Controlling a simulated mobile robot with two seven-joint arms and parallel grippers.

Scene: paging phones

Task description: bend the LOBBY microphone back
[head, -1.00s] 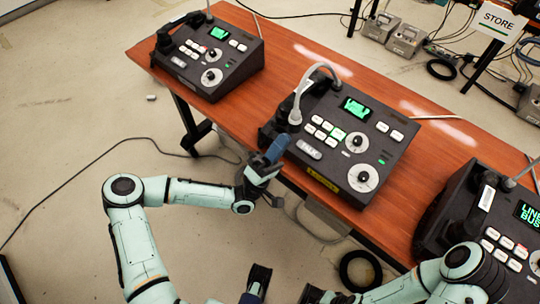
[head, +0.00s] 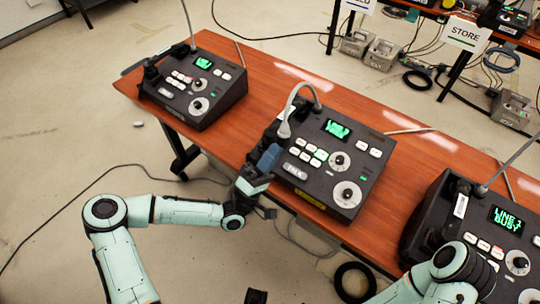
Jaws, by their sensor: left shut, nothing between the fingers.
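The middle console (head: 352,165) is a dark paging phone with a green screen, keys and two dials. Its pale gooseneck microphone (head: 299,88) arches up and over to the left, its head (head: 284,130) hanging down over the console's left side. I cannot read a LOBBY label on any console. My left gripper (head: 267,160) is shut and empty at the console's front left edge, just below and left of the microphone head, apparently apart from it. Only a dark piece, probably my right gripper (head: 256,297), shows at the bottom edge; its jaws cannot be judged.
A similar console (head: 195,95) stands at the table's left end, and another, reading "LINE 1 BUSY" (head: 507,217), at the right. Cables and a black ring (head: 354,283) lie on the floor. A STORE sign (head: 465,34) stands behind.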

